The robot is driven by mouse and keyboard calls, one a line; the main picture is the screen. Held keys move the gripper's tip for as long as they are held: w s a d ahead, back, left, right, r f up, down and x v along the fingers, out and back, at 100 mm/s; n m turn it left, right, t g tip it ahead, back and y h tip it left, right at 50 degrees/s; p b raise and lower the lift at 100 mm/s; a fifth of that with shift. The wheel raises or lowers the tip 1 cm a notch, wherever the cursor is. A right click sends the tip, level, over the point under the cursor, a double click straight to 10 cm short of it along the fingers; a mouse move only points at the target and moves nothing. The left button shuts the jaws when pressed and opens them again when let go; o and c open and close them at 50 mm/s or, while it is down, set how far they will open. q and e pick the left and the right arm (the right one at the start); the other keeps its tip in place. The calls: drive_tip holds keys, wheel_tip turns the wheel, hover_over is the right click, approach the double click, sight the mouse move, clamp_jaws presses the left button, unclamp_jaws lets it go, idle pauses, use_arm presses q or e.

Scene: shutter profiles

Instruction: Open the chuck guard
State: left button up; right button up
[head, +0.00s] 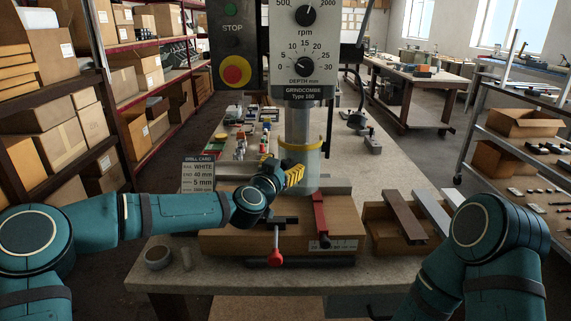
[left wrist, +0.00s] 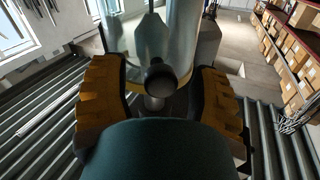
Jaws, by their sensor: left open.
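The chuck guard (head: 307,160) is a clear tube with a yellow band near its top, hanging below the drill press head. It also shows in the left wrist view (left wrist: 184,30), upright just beyond the fingers. My left gripper (head: 291,172) is at the guard's left side, its yellow fingers apart. In the left wrist view the fingers (left wrist: 158,72) stand either side of a dark round knob (left wrist: 159,79) in front of the guard. I cannot tell whether they touch it. My right arm is folded at the lower right; its gripper is out of view.
Under the guard, a wooden fixture with a red clamp (head: 320,219) and a red-knobbed lever (head: 275,257) sits on the bench (head: 388,270). A drill card (head: 198,174) stands left. A wooden tray (head: 382,229) with profiles lies right. A small ring-shaped pot (head: 158,257) is front left.

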use_arm(q)
drive_tip(key=shift+x, duration=0.8)
clamp_jaws()
